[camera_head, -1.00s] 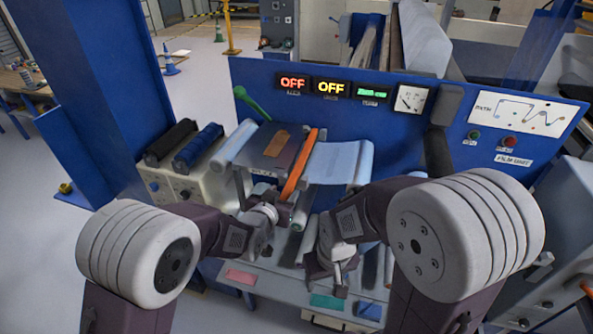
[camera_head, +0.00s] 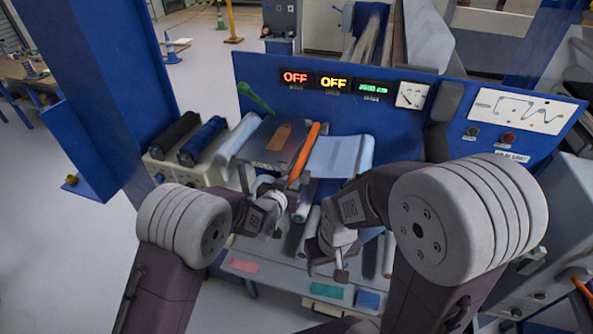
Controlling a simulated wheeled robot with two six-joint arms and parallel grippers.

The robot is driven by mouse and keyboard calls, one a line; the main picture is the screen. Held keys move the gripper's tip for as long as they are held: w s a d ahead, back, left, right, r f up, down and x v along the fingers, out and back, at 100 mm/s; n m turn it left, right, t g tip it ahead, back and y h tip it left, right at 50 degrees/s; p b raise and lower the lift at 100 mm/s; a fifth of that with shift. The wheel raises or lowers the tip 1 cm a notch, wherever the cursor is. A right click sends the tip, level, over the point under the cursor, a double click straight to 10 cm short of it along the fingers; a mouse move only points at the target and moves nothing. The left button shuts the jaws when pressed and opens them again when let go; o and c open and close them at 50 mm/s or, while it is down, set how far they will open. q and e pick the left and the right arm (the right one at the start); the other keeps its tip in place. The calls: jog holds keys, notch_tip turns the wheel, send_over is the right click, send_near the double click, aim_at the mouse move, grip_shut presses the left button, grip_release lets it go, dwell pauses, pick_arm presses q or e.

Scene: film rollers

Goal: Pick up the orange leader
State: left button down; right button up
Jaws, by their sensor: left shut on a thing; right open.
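The orange leader (camera_head: 305,153) is a narrow strip slanting across the film machine between a dark metal plate (camera_head: 276,137) and a light-blue film sheet (camera_head: 340,152). My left gripper (camera_head: 291,190) is shut on its lower, near end, and the fingers partly hide that end. My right gripper (camera_head: 341,272) is open and empty, pointing down over the shelf, below and to the right of the leader.
A blue control panel (camera_head: 420,125) with lit OFF signs stands behind. A green lever (camera_head: 254,97) sticks up at left. Black and blue rollers (camera_head: 205,138) lie on the left stand. The lower shelf (camera_head: 270,255) holds rollers and coloured pads.

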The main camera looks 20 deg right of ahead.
pick_arm(q)
notch_tip(320, 180, up, 9)
jog(key=b, duration=0.3)
jog(key=shift+r, duration=0.55)
jog(key=shift+w, duration=0.1)
notch_tip(320, 180, up, 5)
jog(key=p, duration=0.3)
jog(key=shift+p, duration=0.35)
